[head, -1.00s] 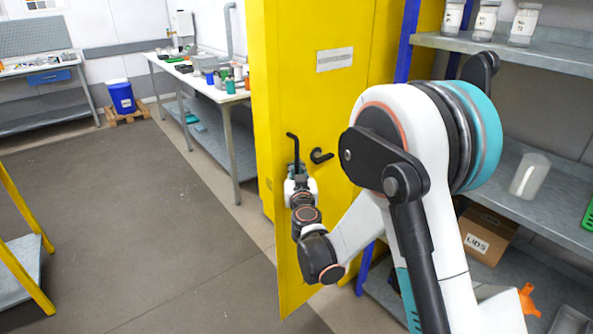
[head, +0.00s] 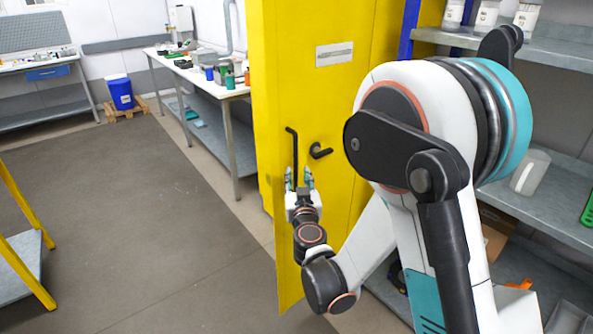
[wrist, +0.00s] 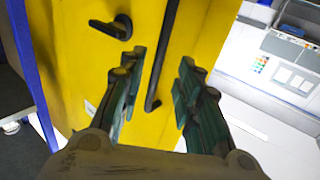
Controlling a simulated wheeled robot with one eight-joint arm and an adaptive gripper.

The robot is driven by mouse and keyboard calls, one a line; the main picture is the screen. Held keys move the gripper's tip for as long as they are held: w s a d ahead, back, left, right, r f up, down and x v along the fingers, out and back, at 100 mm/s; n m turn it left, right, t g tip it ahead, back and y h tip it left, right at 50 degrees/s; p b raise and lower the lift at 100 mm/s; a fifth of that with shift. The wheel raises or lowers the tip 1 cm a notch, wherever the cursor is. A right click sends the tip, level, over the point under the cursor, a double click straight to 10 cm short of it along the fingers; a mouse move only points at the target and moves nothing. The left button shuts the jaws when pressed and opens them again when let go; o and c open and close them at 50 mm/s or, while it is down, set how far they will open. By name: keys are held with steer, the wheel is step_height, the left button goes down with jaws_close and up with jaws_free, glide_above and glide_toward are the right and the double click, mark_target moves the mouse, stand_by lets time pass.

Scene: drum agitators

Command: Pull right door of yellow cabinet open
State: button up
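The yellow cabinet (head: 350,100) stands at the picture's centre in the head view, with a white label on its face. A black vertical bar handle (head: 291,146) is near the left edge of that face, and a black lever handle (head: 320,151) is to its right. The wrist view also shows the bar (wrist: 168,50) and the lever (wrist: 112,27). My gripper (head: 299,178) is by the bar's lower end. Its green fingers (wrist: 157,100) are spread, with the bar's lower end showing between them. I cannot tell whether either finger touches the bar.
Metal shelves (head: 500,45) with jars stand close on the right. A white workbench (head: 200,80) with bottles and boxes is behind at left. A blue bin (head: 120,93) stands by the wall. A yellow-framed cart (head: 25,255) is at left. The grey floor between is clear.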

steer(key=shift+s+d, duration=0.15)
steer(key=shift+s, duration=2.15)
